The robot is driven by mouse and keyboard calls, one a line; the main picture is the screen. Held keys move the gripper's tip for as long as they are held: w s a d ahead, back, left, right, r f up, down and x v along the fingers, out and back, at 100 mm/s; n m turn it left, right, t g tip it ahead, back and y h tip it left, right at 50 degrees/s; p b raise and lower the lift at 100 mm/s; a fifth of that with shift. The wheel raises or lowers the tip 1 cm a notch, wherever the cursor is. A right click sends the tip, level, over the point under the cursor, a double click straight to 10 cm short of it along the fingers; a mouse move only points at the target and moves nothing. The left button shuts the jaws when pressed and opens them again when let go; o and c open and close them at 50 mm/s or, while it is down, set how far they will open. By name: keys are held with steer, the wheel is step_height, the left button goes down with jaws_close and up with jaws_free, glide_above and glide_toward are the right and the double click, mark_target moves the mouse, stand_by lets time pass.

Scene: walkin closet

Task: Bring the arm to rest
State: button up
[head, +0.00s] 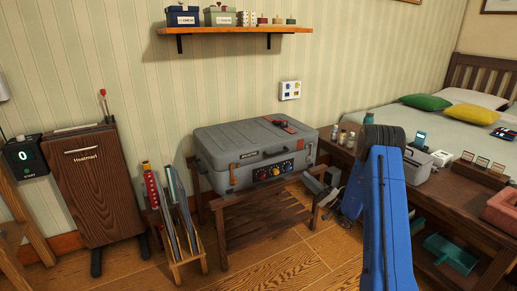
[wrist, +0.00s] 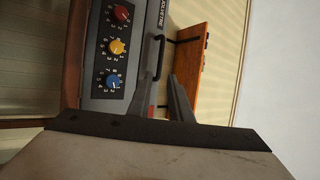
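My blue arm (head: 388,215) rises at the right of the head view, with a dark joint (head: 378,138) at its top. My gripper does not show clearly there. In the wrist view my gripper (wrist: 178,82) shows as grey fingers above a dark plate. Nothing is visibly held. Beyond them, the picture is turned sideways and shows the front of the grey case, with red, yellow and blue knobs.
The grey case (head: 255,150) lies on a wooden rack (head: 265,215) against the wall. A wooden shelf (head: 235,31) with boxes hangs above. A wooden table (head: 455,200) with small items and a bed (head: 400,118) stand at right. Floor (head: 300,262) in front is clear.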

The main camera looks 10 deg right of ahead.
steer(key=s+a+r+n+g+y, duration=0.1)
steer(key=s+a+r+n+g, duration=0.2)
steer(key=s+a+r+g, duration=0.55)
steer(key=s+a+r+n+g+y, duration=0.1)
steer(key=s+a+r+n+g, duration=0.35)
steer(key=a, duration=0.65)
steer(key=s+a+r+g+h, duration=0.2)
steer(key=s, duration=0.3)
steer(key=s+a+r+g+h, duration=0.1)
steer(key=s+a+r+g, duration=0.15)
steer(key=s, duration=0.35)
steer(key=s+h, duration=0.7)
steer(key=s, duration=1)
steer(key=s+d+m+t+h, duration=0.1)
steer(key=s+d+t+h, duration=0.4)
steer(key=s, duration=0.8)
steer(key=d+h, duration=0.3)
steer(key=d, duration=0.2)
steer(key=shift+s+d+h, duration=0.2)
steer(key=shift+h, duration=0.1)
steer(key=shift+c, duration=0.4)
